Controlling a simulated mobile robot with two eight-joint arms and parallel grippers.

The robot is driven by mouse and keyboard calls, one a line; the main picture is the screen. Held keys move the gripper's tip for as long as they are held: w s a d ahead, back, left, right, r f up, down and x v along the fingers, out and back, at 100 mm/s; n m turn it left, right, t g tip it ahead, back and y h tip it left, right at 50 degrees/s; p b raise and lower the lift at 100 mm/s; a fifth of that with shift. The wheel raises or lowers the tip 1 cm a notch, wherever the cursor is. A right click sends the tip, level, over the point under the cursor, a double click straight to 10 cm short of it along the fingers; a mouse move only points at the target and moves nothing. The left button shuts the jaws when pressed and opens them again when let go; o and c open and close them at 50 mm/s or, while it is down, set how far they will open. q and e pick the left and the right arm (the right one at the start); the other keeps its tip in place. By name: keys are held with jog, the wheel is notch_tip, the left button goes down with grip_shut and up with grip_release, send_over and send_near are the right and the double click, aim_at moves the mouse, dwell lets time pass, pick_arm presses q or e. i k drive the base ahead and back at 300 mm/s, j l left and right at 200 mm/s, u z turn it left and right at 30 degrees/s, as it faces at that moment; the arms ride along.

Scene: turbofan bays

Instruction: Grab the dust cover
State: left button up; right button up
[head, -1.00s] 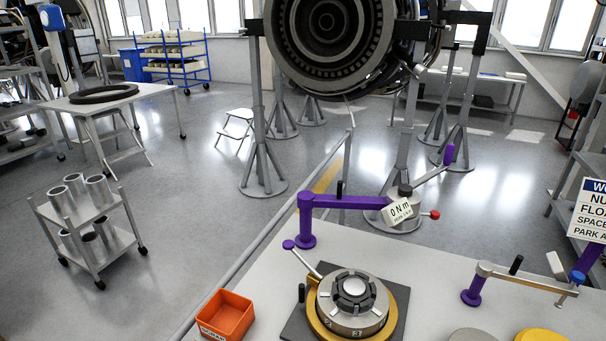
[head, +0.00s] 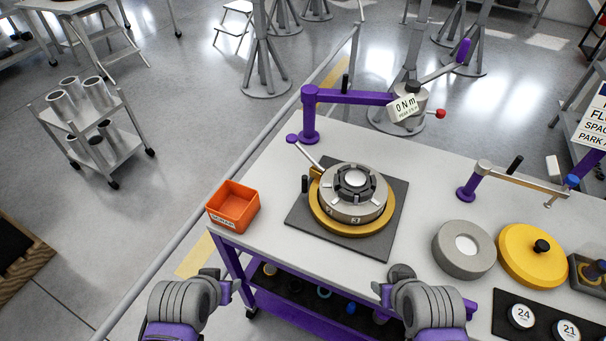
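A yellow round lid (head: 532,255) with a black knob on top lies flat on the bench at the right; it looks like the dust cover. A grey disc (head: 464,250) with a pale centre lies just left of it. My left gripper (head: 227,288) is at the bench's front left, below the orange bin. My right gripper (head: 384,291) is near the front edge, left of and nearer than the lid. Both are apart from the lid. Their fingers are too small and turned to show whether they are open.
A metal hub in a yellow ring (head: 352,200) sits on a dark mat. An orange bin (head: 233,207) is left of it. A black tray with numbered discs (head: 545,322) lies at front right.

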aim_at(528, 254)
jog(key=z, duration=1.95)
jog(key=i+l, duration=0.1)
jog(key=l, duration=0.35)
jog(key=i+l, duration=0.15)
jog(key=l, duration=0.3)
jog(key=i+l+u, duration=0.2)
jog(key=l, duration=0.3)
jog(key=l+u, duration=0.2)
jog(key=l, duration=0.25)
jog(key=u, duration=1.7)
jog(key=i+l+u, duration=0.1)
jog(key=i+l, duration=0.25)
jog(key=l, duration=0.1)
